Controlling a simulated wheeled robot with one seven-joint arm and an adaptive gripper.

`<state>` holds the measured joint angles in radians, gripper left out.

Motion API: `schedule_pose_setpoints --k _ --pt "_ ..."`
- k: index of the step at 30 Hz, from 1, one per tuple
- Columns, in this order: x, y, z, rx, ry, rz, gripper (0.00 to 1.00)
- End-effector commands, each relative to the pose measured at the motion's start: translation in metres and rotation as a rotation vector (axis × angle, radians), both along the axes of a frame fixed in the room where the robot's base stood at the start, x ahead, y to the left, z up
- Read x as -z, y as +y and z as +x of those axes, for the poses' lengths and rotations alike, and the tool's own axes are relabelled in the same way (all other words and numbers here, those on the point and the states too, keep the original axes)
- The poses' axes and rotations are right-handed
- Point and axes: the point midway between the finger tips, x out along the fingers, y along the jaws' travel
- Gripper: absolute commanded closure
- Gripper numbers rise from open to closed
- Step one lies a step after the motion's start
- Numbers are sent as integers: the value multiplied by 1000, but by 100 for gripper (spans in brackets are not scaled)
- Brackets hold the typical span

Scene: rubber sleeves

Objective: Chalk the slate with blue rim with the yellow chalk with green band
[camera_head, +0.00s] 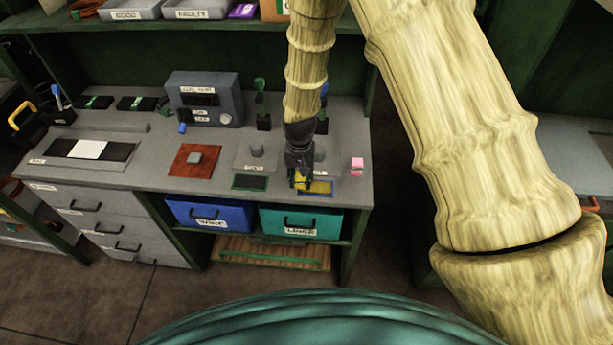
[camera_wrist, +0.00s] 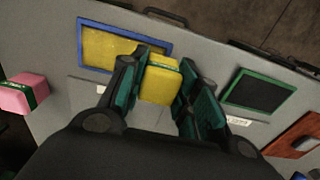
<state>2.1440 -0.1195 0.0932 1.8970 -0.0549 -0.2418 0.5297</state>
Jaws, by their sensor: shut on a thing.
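The slate with blue rim (camera_head: 320,188) lies on the grey bench near its front edge. In the wrist view its face inside the blue rim (camera_wrist: 105,47) is yellow over all the part that shows. My gripper (camera_head: 299,178) is shut on the yellow chalk (camera_wrist: 160,84), whose green band shows only in part between the fingers. In the wrist view the chalk overlaps the slate's right end. I cannot tell whether it touches the slate or is just above it. The fingers hide the slate's lower right corner.
A slate with green rim (camera_head: 250,182) with a dark face lies left of the blue-rimmed one. A pink block with a green band (camera_head: 357,165) stands to the right. A brown-red mat (camera_head: 182,168) with a grey block and a grey control box (camera_head: 205,98) are further left.

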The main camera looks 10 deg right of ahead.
Motion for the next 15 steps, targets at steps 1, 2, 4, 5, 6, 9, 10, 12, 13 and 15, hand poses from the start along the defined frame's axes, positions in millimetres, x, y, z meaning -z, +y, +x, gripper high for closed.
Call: schedule_pose_setpoints --k 1,2,4,5,6,9,10,12,13,15 --pt "1 3 0 2 1 0 98" --pt "-1 4 0 4 0 0 98" --pt "-12 3 1 5 -1 1 98" --pt "-21 3 1 4 -2 0 98" --pt "-24 3 0 3 1 -1 98" --pt "-32 4 0 1 1 -1 98" --pt "-35 4 0 1 1 -1 98" --pt "-41 4 0 1 0 -1 98" --pt "-44 3 0 2 0 0 98" --pt "-50 3 0 3 0 0 98"
